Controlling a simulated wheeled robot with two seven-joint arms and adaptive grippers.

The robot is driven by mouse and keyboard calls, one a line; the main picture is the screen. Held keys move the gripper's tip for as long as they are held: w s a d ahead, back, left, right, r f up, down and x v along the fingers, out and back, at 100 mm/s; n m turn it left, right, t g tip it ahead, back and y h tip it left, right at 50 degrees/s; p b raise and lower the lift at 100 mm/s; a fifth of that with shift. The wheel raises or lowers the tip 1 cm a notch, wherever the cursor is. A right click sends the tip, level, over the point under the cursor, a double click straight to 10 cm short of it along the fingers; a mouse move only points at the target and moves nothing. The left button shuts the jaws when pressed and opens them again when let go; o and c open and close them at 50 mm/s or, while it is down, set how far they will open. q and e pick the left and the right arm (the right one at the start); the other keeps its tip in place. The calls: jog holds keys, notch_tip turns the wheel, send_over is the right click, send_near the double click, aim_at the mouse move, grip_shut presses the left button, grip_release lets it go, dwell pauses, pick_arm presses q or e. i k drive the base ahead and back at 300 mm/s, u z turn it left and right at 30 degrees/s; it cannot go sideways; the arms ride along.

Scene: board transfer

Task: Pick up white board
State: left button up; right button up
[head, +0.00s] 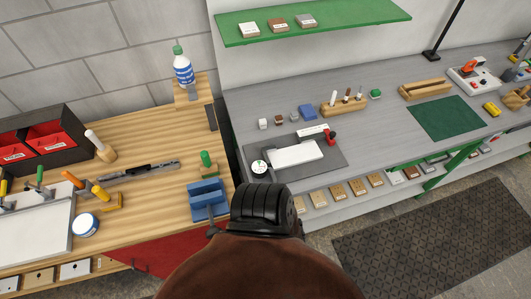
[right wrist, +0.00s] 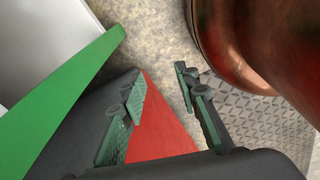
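A white board (head: 296,154) lies flat on a dark grey mat (head: 328,163) on the grey bench. A small red and dark object (head: 330,137) stands at its right end, and a round white dial (head: 259,167) lies off its left end. Whether these touch the board I cannot tell. My right gripper (right wrist: 157,75) is open and empty in the right wrist view, its two green-padded fingers apart above the floor. The board does not show in that view. Neither gripper shows in the head view.
The wooden bench (head: 140,205) at left carries a blue vise (head: 208,198), a bottle (head: 183,66) and another white panel (head: 35,228). A green shelf (head: 340,20) hangs above the grey bench. A green strip (right wrist: 60,85) and a red panel (right wrist: 160,120) are near my right gripper.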

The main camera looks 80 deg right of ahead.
aim_at(288, 157)
jog(key=u, duration=0.05)
jog(key=k, duration=2)
jog(key=z, duration=1.7)
jog(key=i, duration=0.5)
jog(key=z, duration=0.05)
